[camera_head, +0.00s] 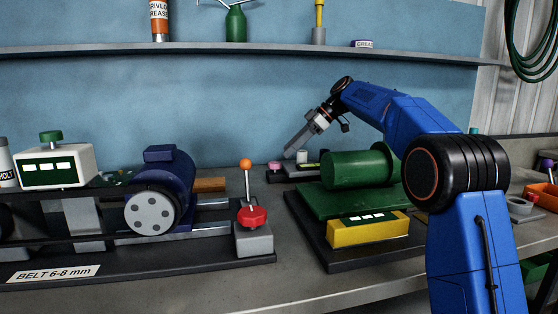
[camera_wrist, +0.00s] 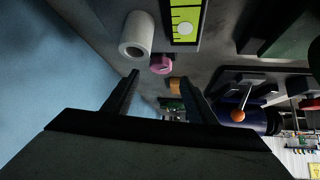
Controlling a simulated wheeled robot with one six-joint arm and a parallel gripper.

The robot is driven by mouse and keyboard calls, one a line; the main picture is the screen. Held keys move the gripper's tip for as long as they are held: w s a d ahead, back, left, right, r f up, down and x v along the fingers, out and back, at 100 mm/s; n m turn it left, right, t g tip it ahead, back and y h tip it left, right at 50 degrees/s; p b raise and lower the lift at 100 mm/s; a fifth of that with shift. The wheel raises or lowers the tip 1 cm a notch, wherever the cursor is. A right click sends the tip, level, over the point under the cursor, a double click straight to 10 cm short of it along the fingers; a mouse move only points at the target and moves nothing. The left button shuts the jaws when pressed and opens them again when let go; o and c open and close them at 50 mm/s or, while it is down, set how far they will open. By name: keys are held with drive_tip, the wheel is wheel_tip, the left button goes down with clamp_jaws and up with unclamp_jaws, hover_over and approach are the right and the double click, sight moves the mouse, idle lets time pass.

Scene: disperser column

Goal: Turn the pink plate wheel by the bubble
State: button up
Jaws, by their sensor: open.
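The pink wheel (camera_head: 274,166) is a small knob at the left end of a low grey plate (camera_head: 302,171) near the back wall. In the wrist view the pink wheel (camera_wrist: 162,64) lies just beyond my fingertips, slightly above the gap between them. The bubble level, a yellow-green strip with a pale round spot (camera_wrist: 185,28), is beside it. My gripper (camera_head: 289,154) is above and just right of the wheel in the head view, pointing down and left. In the wrist view my gripper (camera_wrist: 155,80) has its two fingers apart, with nothing between them.
A white cylinder (camera_wrist: 137,36) stands close to the pink wheel. A green drum (camera_head: 358,169) on a green base is to the right. A blue motor (camera_head: 170,185) and an orange-tipped lever (camera_head: 246,172) are to the left. A shelf (camera_head: 250,48) runs above.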

sight(275, 162)
drive_tip(key=shift+x, duration=3.05)
drive_tip(key=c, duration=1.1)
